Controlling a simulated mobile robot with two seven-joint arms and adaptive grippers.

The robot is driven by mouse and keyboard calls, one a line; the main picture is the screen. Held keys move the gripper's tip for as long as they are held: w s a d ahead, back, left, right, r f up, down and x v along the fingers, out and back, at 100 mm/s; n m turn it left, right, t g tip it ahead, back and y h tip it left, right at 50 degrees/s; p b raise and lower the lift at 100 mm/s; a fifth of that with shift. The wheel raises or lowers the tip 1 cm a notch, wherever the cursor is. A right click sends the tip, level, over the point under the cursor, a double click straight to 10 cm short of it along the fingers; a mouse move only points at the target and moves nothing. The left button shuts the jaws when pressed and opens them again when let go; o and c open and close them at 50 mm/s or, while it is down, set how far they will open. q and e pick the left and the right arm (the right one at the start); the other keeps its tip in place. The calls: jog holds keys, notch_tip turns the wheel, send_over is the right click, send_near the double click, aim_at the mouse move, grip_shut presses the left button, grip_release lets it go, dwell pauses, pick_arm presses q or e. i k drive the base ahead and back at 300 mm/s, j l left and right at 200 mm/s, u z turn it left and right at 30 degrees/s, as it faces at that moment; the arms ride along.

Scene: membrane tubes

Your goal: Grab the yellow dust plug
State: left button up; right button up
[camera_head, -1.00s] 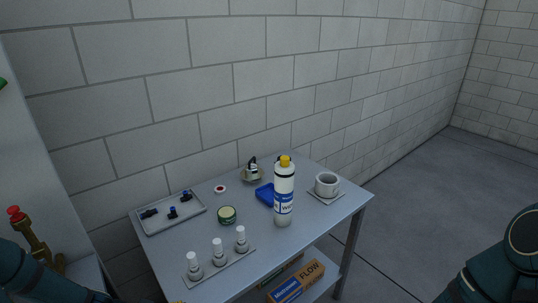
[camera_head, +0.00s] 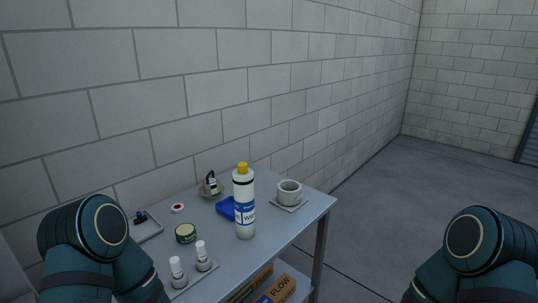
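The yellow dust plug (camera_head: 242,168) sits on top of an upright white tube (camera_head: 244,204) with a blue and dark label. The tube stands on the grey table (camera_head: 268,252), right of its middle. The plug is fully visible from here. My left and right arm links show at the bottom left and bottom right. Neither gripper is in view, so I cannot see their fingers or anything in them.
A blue item (camera_head: 226,208) lies left of the tube. A grey cup (camera_head: 289,191) stands to the right. A green tin (camera_head: 185,233) and white-topped pegs (camera_head: 201,250) are at the left front. Boxes (camera_head: 276,290) sit on the lower shelf.

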aim_at(242, 166)
jog(key=i+l+u, duration=0.1)
jog(key=u, duration=1)
jog(key=l+u, duration=0.85)
